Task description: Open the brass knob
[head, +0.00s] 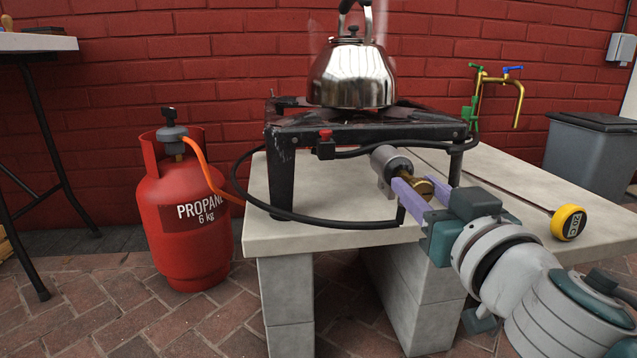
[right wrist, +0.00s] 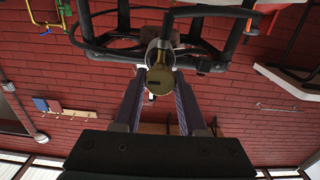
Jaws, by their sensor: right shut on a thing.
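The brass knob (head: 426,185) sits on the front end of a grey cylindrical fitting (head: 388,161) under the burner stand. In the right wrist view the knob (right wrist: 160,79) shows its round brass face with a small dark mark, between the two fingers. My right gripper (head: 420,190) has its purple fingers on either side of the knob and is shut on it. The fingers hide part of the knob in the head view. The gripper also shows in the right wrist view (right wrist: 159,88). My left gripper is in neither view.
A steel kettle (head: 352,75) stands on the black burner stand (head: 283,160), above my right gripper.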

